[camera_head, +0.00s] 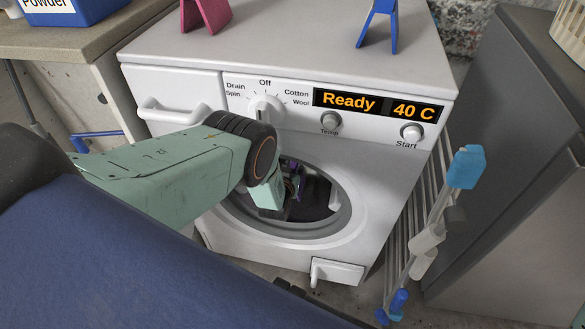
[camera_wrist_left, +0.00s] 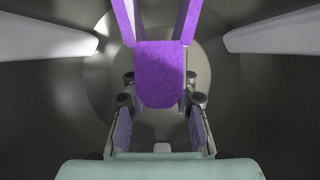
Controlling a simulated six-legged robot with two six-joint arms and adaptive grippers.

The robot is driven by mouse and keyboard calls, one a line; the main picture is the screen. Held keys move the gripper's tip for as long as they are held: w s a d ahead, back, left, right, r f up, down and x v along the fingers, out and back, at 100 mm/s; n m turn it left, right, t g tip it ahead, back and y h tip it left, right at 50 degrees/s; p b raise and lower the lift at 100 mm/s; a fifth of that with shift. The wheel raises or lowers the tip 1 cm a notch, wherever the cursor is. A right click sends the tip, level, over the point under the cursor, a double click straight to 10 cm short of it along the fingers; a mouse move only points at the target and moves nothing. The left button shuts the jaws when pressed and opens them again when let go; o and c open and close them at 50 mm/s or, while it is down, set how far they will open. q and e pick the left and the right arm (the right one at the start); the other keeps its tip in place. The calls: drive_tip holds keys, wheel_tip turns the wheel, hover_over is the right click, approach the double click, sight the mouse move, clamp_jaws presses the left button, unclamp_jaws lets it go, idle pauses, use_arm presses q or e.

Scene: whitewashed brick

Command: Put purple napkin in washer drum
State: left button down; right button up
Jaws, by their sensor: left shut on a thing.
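The white washer (camera_head: 290,75) stands ahead, its round drum opening (camera_head: 338,222) in the front. My left arm reaches in through the opening, and my left gripper (camera_head: 292,188) is inside, mostly hidden by the arm and shadow. In the left wrist view, the purple napkin (camera_wrist_left: 160,72) lies between the fingers of the gripper (camera_wrist_left: 157,100), which is shut on it. Purple strips extend upward past the fingers, with the metal drum (camera_wrist_left: 235,110) and its pale paddles (camera_wrist_left: 270,33) around. My right gripper is not in view.
The display reads Ready and 40 C. A pink clip (camera_head: 205,12) and a blue clip (camera_head: 380,22) stand on top. A drying rack (camera_head: 425,225) with blue and white pegs and a grey cabinet (camera_head: 510,150) are at right. A bench (camera_head: 75,40) holds a powder box (camera_head: 75,10) at left.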

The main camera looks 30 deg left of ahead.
use_arm(q)
drive_tip(key=shift+s+f, duration=0.1)
drive_tip(key=shift+f, duration=0.45)
drive_tip(key=shift+s+f+b, duration=0.1)
drive_tip(key=shift+f+b, duration=0.15)
drive_tip(key=shift+b, duration=0.5)
drive_tip(key=shift+f+b, duration=1.15)
drive_tip(key=shift+f, duration=0.2)
drive_tip(key=shift+f, duration=0.1)
drive_tip(key=c, duration=1)
unclamp_jaws()
